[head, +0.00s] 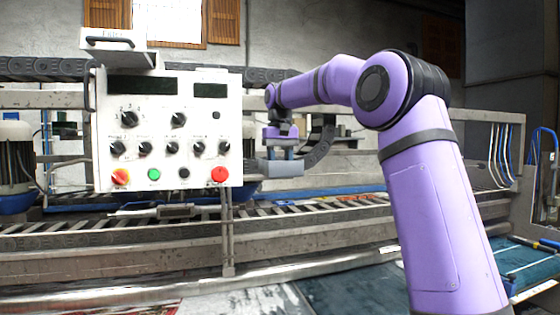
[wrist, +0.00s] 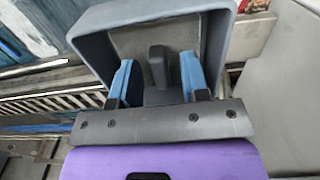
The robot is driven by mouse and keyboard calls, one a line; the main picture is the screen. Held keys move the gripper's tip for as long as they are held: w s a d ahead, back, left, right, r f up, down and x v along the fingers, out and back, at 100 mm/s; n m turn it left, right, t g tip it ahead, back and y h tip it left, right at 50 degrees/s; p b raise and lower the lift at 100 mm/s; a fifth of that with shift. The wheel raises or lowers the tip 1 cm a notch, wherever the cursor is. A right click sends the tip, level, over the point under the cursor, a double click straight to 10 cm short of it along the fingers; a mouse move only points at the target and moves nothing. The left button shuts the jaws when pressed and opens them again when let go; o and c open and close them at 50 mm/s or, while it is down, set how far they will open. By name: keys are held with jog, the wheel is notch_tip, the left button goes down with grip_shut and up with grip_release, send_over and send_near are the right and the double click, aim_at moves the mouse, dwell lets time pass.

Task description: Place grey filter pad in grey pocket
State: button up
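The grey filter pad (wrist: 158,68) shows in the wrist view as a dark grey piece with an upright tab. It is inside the grey pocket (wrist: 88,48), an open box with raised walls; whether it rests fully on the floor is hidden. My gripper (wrist: 158,80) reaches into the pocket, with one blue finger on each side of the tab. Narrow gaps show between the fingers and the tab, so it looks open. In the head view my gripper (head: 284,148) points down over the pocket (head: 285,168), and the pad is hidden there.
A white control panel (head: 168,130) with knobs and buttons stands left of my gripper. A slatted conveyor (head: 330,204) runs below and behind. A dark cable chain (head: 320,148) hangs just right of the pocket. Blue-green fabric (head: 345,290) lies in front.

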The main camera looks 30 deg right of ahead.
notch_tip(320, 180, up, 12)
dwell(0.8)
jog(key=shift+r, duration=0.15)
jog(key=s+a+f+n+t+h, duration=0.1)
jog(key=s+a+f, duration=0.3)
jog(key=s, duration=0.5)
jog(key=s+a+f+n+t, duration=0.1)
jog(key=s+a+t, duration=0.1)
jog(key=s+a, duration=0.5)
jog(key=s+d+f+t+y, duration=0.1)
jog(key=s+f+t, duration=0.1)
jog(key=s+f, duration=1.9)
jog(key=shift+s, duration=1.2)
